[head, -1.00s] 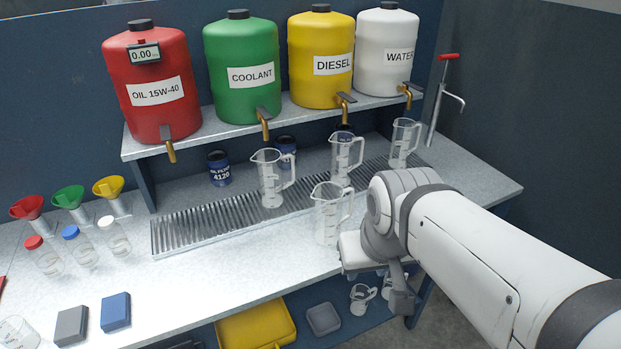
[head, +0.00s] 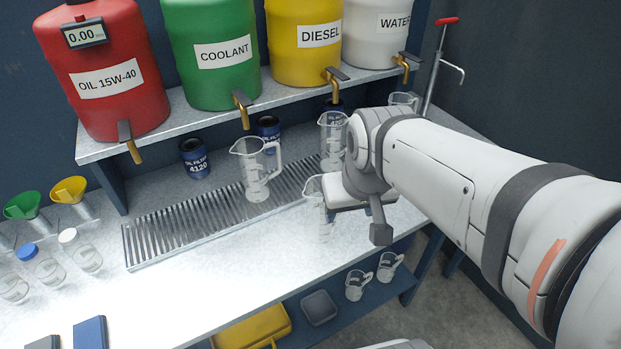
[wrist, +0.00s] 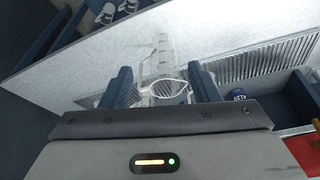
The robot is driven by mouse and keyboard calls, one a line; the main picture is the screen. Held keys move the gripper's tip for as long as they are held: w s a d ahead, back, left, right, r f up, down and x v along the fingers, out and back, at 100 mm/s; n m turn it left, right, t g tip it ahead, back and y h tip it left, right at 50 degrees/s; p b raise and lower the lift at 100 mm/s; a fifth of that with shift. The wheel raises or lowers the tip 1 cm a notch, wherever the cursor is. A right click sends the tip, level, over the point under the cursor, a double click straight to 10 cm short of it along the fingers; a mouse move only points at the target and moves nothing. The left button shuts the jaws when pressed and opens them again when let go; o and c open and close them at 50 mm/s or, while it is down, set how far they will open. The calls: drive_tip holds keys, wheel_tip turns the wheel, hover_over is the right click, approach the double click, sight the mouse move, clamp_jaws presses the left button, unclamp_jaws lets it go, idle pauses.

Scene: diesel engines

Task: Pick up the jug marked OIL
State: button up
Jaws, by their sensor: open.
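A clear measuring jug (head: 313,205) stands on the bench in front of the drip grate, partly hidden by my gripper (head: 338,205). In the wrist view, my gripper (wrist: 160,84) is open, with its two blue fingers on either side of a clear jug (wrist: 166,90). I cannot tell if they touch it. Other clear jugs stand on or by the grate: one below the green drum (head: 257,172), one below the yellow drum (head: 331,143), and one partly hidden at the far right (head: 402,99). No OIL mark is readable on any jug.
A raised shelf holds red oil (head: 105,80), green coolant, yellow diesel and white water drums with taps. Blue oil filter cans (head: 195,158) stand behind the grate (head: 180,228). Funnels and bottles (head: 80,250) are at left. Two more jugs (head: 358,285) sit on the lower shelf.

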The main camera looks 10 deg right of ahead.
drive_tip(key=o, duration=0.8)
drive_tip(key=w+f+b, duration=0.2)
drive_tip(key=w+f, duration=0.2)
drive_tip(key=w, duration=1.1)
drive_tip(key=shift+w+a+f+t, duration=0.15)
drive_tip(key=shift+a+t, duration=0.2)
drive_tip(key=shift+t, duration=0.05)
drive_tip(key=p+x, duration=0.1)
drive_tip(key=x, duration=0.7)
drive_tip(key=shift+d+p, duration=0.2)
drive_tip(key=shift+p, duration=0.15)
